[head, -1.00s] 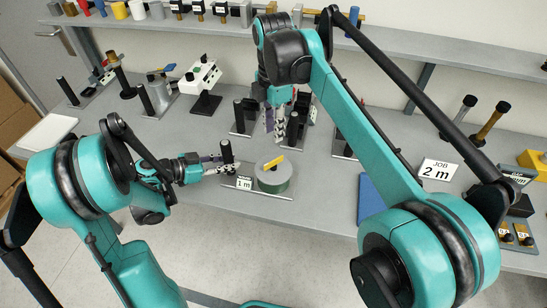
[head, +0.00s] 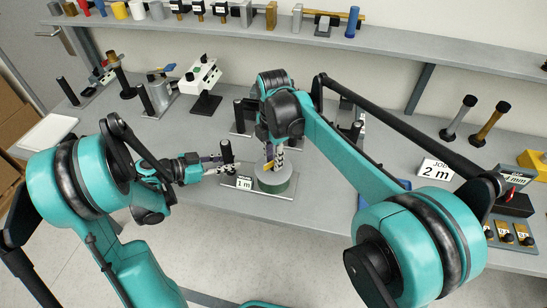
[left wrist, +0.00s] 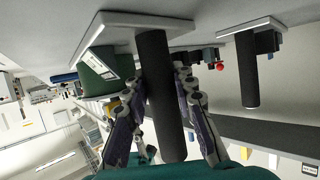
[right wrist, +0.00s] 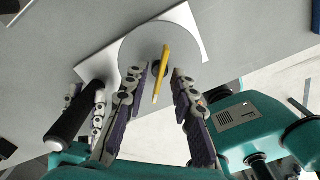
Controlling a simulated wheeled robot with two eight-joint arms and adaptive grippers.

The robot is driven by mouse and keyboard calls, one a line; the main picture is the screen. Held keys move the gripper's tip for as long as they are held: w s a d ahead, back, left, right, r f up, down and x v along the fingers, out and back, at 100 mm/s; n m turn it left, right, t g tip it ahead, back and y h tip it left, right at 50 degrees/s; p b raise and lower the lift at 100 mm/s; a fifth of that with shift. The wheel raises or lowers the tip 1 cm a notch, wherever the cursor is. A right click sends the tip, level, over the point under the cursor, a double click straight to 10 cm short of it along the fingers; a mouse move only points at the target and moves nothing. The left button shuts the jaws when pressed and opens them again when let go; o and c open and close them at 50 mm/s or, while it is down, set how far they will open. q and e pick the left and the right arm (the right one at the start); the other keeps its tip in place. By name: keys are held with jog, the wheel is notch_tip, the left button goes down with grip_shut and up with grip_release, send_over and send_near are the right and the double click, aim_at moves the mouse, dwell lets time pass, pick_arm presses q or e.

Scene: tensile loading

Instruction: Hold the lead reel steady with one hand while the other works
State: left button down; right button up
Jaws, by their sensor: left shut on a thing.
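The lead reel (head: 275,184) is a green drum with a grey top disc (right wrist: 135,55), on a light base plate labelled 1 m. A yellow bar (right wrist: 163,72) lies across the disc; the green side shows in the left wrist view (left wrist: 98,78). A black upright post (left wrist: 157,60) rises from the same plate. My left gripper (head: 223,166) is shut on this post, one finger on each side of it. My right gripper (head: 272,158) is above the reel, pointing down. In the right wrist view its fingers (right wrist: 152,82) are apart, with the yellow bar between them, apparently untouched.
A JOB 2 m sign (head: 436,172) stands to the right, beside a display box (head: 512,185). Several fixtures with black posts stand behind. A white stand (head: 205,80) is at the back left. A shelf (head: 250,27) of parts runs along the wall.

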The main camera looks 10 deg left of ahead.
grip_shut()
jog(key=shift+m, duration=0.4)
jog(key=m, duration=1.5)
jog(key=shift+m, duration=0.3)
jog(key=m, duration=0.5)
jog(key=shift+m, duration=0.3)
